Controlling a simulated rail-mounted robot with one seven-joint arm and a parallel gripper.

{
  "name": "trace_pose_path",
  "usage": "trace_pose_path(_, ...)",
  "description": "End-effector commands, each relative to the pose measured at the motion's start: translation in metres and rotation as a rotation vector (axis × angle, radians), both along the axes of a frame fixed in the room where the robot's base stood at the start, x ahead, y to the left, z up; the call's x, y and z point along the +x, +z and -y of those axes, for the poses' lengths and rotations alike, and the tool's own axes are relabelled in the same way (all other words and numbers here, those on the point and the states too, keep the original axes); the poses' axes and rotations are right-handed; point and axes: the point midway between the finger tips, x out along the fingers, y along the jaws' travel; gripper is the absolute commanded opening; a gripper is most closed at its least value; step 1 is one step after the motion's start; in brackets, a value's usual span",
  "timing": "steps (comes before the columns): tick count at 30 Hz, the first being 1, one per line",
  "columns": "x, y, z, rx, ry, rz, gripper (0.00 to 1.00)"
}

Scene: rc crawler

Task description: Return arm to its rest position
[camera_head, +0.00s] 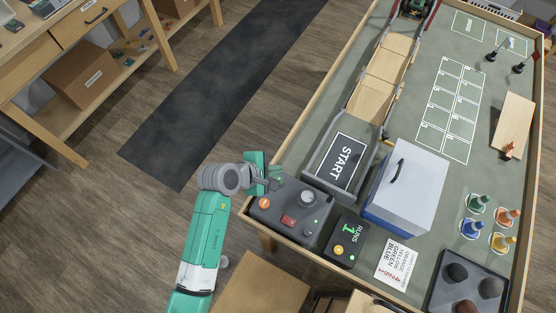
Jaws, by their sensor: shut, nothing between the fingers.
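My arm rises from the bottom left, with a green and white forearm and a grey wrist. My gripper (277,178) is shut and empty. It is at the table's left edge, just above and left of the grey control box (318,228) in the picture. I cannot tell whether it touches the box.
The green-topped table (400,170) has a raised wooden rim. A START pad (343,163), a white lidded box (408,187), a RUNS counter (346,240) and coloured cones stand on it. A wooden workbench (75,50) is at upper left. A dark floor mat (220,90) lies between.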

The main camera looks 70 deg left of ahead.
Motion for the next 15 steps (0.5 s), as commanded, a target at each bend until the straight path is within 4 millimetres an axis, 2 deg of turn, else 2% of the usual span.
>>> trace_pose_path(14, 0.001, 0.000, 0.000, 0.002, -0.002, 0.001, 0.00)
trace_pose_path(15, 0.011, 0.012, -0.001, 0.049, -0.036, 0.003, 0.00)
